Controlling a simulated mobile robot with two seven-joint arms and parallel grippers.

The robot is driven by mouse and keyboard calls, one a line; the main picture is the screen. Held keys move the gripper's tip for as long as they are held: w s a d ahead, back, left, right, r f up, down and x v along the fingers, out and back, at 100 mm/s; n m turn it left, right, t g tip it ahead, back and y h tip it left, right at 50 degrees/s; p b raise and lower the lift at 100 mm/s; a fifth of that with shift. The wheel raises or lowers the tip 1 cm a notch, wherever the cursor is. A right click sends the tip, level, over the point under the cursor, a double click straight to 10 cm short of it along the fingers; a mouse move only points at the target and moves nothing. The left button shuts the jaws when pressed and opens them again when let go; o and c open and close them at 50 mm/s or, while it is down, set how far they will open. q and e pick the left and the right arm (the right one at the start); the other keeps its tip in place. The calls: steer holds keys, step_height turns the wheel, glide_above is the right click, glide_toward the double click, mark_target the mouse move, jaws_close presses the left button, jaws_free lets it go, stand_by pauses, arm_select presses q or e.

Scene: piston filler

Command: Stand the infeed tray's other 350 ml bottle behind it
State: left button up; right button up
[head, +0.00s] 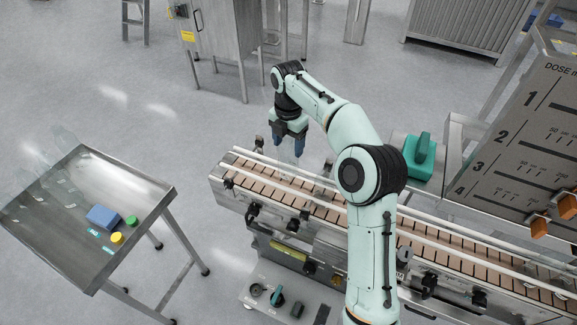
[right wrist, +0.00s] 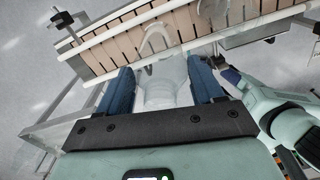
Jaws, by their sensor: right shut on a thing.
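My right gripper (head: 288,143) is shut on a clear bottle (right wrist: 166,82), which sits between the blue fingers in the right wrist view. In the head view the bottle (head: 289,158) shows faintly below the fingers, at the far side of the conveyor (head: 330,207) near its left end. I cannot tell whether its base touches the belt. A pale curved outline (right wrist: 155,40) shows over the belt slats just beyond it in the right wrist view; I cannot tell what it is. The tray (head: 158,192) stands at the left with several clear bottles (head: 62,142) on it. My left gripper is not in view.
A blue block (head: 103,217), a green cap (head: 131,220) and a yellow cap (head: 117,238) are on the tray. White guide rails (head: 400,237) run along the conveyor. A teal piece (head: 420,157) and a marked grey dosing panel (head: 530,130) stand to the right.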

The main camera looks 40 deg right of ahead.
mark_target(288, 163)
steer(key=shift+s+f, duration=0.2)
steer(key=shift+f, duration=0.4)
steer(key=shift+s+f, duration=0.15)
steer(key=shift+f, duration=0.45)
steer(key=shift+w+f, duration=0.15)
steer(key=shift+f, duration=0.15)
steer(key=f+b, duration=0.1)
steer(key=f, duration=0.3)
steer(key=shift+w+f, duration=0.15)
steer(key=shift+w, duration=0.05)
steer(key=shift+s+f, duration=0.15)
steer(key=shift+f, duration=0.4)
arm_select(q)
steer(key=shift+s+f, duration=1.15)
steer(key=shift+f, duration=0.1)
arm_select(e)
steer(key=shift+f, duration=0.1)
steer(key=o, duration=1.3)
